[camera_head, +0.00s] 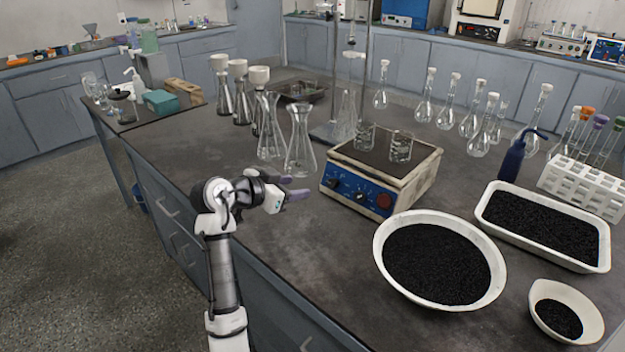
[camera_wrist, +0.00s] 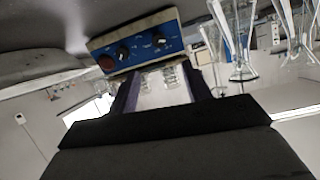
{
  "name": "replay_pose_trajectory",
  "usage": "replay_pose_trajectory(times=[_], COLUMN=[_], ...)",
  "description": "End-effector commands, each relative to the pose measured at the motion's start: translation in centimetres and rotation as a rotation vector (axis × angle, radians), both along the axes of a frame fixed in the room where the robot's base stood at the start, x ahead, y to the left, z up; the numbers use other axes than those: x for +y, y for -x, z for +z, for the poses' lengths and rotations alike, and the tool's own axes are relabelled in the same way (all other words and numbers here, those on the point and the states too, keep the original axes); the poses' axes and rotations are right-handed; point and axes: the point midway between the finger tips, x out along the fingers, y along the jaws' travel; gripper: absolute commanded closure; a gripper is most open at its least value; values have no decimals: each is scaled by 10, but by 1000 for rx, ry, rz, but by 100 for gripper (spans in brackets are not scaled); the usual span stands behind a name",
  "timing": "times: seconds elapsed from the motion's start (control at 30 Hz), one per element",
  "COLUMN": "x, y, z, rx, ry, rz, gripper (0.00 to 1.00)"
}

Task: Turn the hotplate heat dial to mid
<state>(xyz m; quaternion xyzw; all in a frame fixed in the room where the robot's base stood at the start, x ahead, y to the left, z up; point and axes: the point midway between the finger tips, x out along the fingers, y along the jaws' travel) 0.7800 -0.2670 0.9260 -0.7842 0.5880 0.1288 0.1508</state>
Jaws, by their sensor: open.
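The hotplate (camera_head: 415,182) is a cream box with a dark top and a blue front panel (camera_head: 352,190). The panel has two dark dials, the left dial (camera_head: 334,183) and the middle dial (camera_head: 360,197), and a red round control (camera_head: 384,201) at its right. Which dial is for heat is too small to read. My gripper (camera_head: 299,188) is open and empty, in front of the panel's left side, apart from it. In the wrist view the panel (camera_wrist: 140,44) appears upside down beyond my open fingers (camera_wrist: 160,72), with both dials in sight (camera_wrist: 122,53) (camera_wrist: 160,40).
Two beakers (camera_head: 401,147) stand on the hotplate. Glass flasks (camera_head: 300,145) stand close behind my gripper. A round white bowl of black grains (camera_head: 384,262) sits right of the hotplate, near its front corner. Bare benchtop (camera_head: 290,235) lies in front of the hotplate.

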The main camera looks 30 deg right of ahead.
Motion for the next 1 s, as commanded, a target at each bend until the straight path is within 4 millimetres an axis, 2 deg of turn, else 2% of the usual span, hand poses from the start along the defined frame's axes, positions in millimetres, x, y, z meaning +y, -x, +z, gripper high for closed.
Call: replay_pose_trajectory(times=[0.17,0.6,0.8,1.0], x=[-18,-96,-116,-121], y=[-3,-27,-34,-37], z=[-7,-40,-50,-53], rx=[6,5,4,2], ry=[-5,-3,-3,-3], rz=[-11,-7,-4,-3], gripper=[51,51,51,51])
